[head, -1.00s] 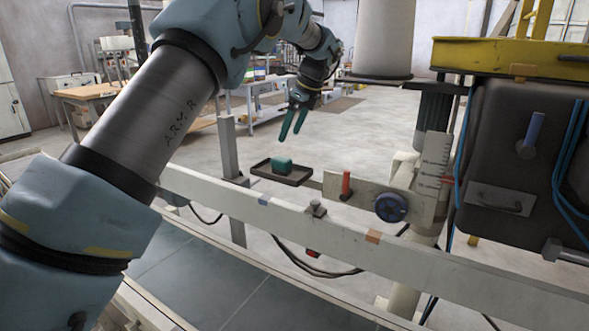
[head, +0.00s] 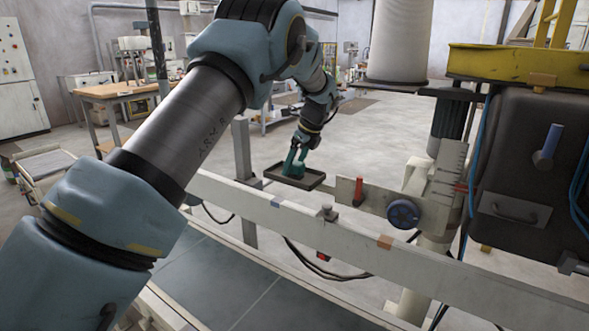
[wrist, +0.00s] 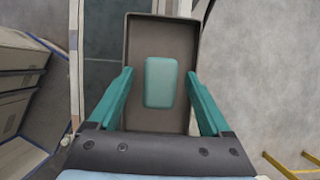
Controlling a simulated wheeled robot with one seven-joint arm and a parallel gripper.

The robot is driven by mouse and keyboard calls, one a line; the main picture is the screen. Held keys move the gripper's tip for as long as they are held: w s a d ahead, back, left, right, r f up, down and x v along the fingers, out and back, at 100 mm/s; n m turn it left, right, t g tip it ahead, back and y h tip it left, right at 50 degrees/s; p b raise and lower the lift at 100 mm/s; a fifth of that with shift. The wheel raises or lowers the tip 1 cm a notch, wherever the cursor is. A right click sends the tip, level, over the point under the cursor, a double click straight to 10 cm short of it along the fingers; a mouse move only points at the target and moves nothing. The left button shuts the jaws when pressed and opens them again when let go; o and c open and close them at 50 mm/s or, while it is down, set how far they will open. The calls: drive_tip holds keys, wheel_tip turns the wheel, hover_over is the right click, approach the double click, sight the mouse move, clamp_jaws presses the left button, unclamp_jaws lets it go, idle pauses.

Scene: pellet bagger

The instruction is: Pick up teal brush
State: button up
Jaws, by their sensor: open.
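The teal brush (wrist: 160,82) is a small rounded block lying in a dark shallow tray (wrist: 142,28). In the wrist view it sits midway between the two teal fingers of my gripper (wrist: 160,88), with a gap on each side. My gripper is open and points down over the tray. In the head view my gripper (head: 294,162) is right at the tray (head: 315,181), and its fingers hide most or all of the brush.
A long pale rail (head: 345,238) runs in front of the tray. A red lever (head: 358,190) and a blue knob (head: 403,213) stand to the tray's right. A grey post (head: 243,155) stands to its left. A dark machine box (head: 520,170) is at far right.

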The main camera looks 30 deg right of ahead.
drive_tip(key=shift+c, duration=0.2)
clamp_jaws()
idle(0.4)
